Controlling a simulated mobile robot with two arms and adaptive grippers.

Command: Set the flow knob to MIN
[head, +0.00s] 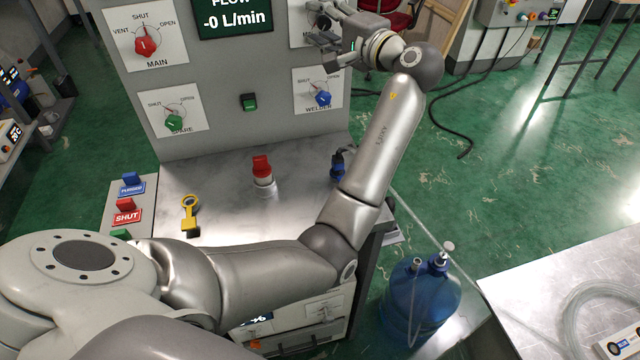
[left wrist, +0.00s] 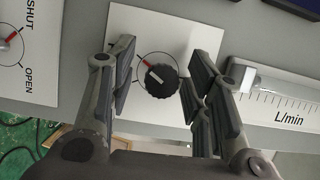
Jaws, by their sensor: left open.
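The flow knob (left wrist: 157,75) is round and black, on a white plate (left wrist: 148,30) in the left wrist view. A white and red pointer line on it points to the upper left of that view. No MIN label can be read there. My left gripper (left wrist: 153,82) is open, with one finger on each side of the knob and visible gaps between. In the head view my left gripper (head: 322,40) is at the panel's upper right, in front of a partly covered white plate (head: 303,25); the knob cannot be made out there. My right gripper is not in view.
The display (head: 234,18) reads -0 L/min. A flow scale (left wrist: 285,98) marked L/min is close beside my gripper. The red MAIN knob (head: 145,42), green SPARE knob (head: 174,122) and blue WELDER knob (head: 322,98) are on the panel. A red-capped button (head: 262,170) stands on the bench.

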